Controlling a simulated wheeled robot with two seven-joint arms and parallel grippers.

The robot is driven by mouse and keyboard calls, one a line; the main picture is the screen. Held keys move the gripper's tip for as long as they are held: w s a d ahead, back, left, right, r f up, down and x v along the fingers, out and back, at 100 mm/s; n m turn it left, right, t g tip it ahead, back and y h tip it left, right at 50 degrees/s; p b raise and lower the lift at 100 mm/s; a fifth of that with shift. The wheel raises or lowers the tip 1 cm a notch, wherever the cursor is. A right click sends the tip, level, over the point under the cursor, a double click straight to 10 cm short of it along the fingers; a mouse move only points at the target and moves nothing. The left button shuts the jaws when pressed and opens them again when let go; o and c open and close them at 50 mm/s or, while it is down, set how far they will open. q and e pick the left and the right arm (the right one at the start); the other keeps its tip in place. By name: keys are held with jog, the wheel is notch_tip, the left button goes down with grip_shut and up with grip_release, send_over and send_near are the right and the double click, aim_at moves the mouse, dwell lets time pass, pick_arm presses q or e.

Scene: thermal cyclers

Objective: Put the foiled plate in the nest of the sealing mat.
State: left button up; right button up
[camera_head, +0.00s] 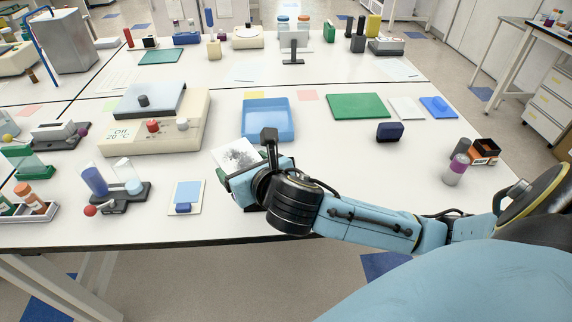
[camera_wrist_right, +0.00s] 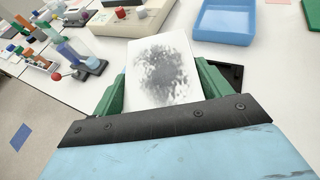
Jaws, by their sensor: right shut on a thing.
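The foiled plate (camera_head: 237,155) has a white edge and a mottled grey top. In the right wrist view the plate (camera_wrist_right: 160,72) lies between the two green fingers of my right gripper (camera_wrist_right: 158,92), which is shut on it. In the head view my right gripper (camera_head: 240,170) is over the front middle of the table; the height of the plate above the table is hard to judge. I cannot tell for sure which item is the sealing mat; a flat green mat (camera_head: 358,106) lies at the back right. No nest is clearly visible. My left gripper is out of view.
A blue tray (camera_head: 268,133) stands just behind the plate. A cream thermal cycler (camera_head: 155,137) is to the left. A pale card with a blue block (camera_head: 187,195) and a tube rack (camera_head: 115,197) lie front left. The table's front edge is close; bare tabletop lies right of my gripper.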

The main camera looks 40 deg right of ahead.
aim_at(251, 145)
jog(key=w+d+m+h+p, duration=0.2)
jog(key=w+d+h+p, duration=0.1)
jog(key=shift+d+r+m+g, duration=0.3)
jog(key=shift+d+r+m, duration=0.1)
jog(key=d+f+m+h, duration=0.1)
jog(key=f, duration=0.1)
jog(key=d+f+m+g+h, duration=0.1)
jog(key=f, duration=0.2)
jog(key=d+f+h+p, duration=0.1)
jog(key=d+f, duration=0.1)
jog(key=f, duration=0.1)
jog(key=shift+d+f+m, duration=0.1)
jog(key=shift+f+m, duration=0.15)
jog(key=shift+m, duration=0.15)
jog(key=shift+w+f, duration=0.1)
jog(key=shift+f, duration=0.45)
notch_tip(251, 145, down, 3)
jog(key=shift+f+b, duration=0.1)
jog(key=shift+b, duration=0.45)
jog(key=shift+f, duration=0.2)
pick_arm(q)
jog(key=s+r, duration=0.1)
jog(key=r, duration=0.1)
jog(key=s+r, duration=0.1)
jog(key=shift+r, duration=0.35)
pick_arm(e)
jog(key=shift+r, duration=0.1)
